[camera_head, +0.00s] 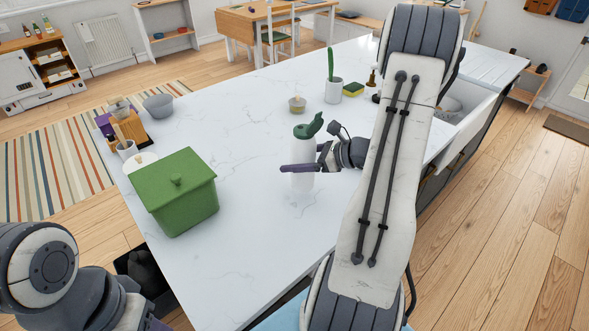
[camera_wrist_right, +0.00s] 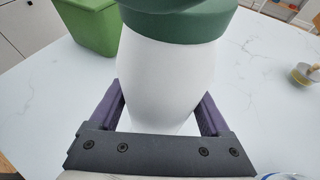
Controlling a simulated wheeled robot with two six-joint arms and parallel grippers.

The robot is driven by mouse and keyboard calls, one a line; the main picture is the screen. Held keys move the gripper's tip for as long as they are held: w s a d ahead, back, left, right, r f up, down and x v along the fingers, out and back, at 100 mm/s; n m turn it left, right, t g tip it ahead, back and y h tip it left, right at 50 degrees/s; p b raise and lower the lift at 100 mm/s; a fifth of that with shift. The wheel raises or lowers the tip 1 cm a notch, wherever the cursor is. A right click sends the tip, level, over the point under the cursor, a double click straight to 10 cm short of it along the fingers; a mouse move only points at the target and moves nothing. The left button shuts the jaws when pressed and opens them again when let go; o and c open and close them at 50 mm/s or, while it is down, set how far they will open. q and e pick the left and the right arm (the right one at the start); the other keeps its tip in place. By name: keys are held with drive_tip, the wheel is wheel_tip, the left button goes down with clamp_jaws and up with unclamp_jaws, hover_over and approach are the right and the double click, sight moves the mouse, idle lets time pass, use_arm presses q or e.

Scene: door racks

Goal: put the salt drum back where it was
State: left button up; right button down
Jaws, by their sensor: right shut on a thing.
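The salt drum appears to be the white container (camera_head: 303,182) with a green spouted lid (camera_head: 308,127). It is upright over the middle of the white marble counter (camera_head: 262,95). My right gripper (camera_head: 301,168) reaches in from the right and is shut on its white body. In the right wrist view the purple fingers of the right gripper (camera_wrist_right: 165,115) lie on both sides of the drum (camera_wrist_right: 167,75). I cannot tell whether its base touches the counter. My left arm is at the lower left, with its gripper mostly cut off by the frame.
A green lidded box (camera_head: 178,195) stands left of the drum. A grey bowl (camera_head: 158,106) is at the far left. The counter before the drum is clear.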

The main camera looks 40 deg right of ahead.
drive_tip(key=shift+a+f, duration=0.25)
drive_tip(key=shift+f, duration=0.3)
wheel_tip(320, 180, down, 2)
drive_tip(key=shift+f+p, duration=0.15)
drive_tip(key=shift+p, duration=0.25)
drive_tip(key=shift+f, duration=0.45)
drive_tip(key=shift+f, duration=0.1)
unclamp_jaws()
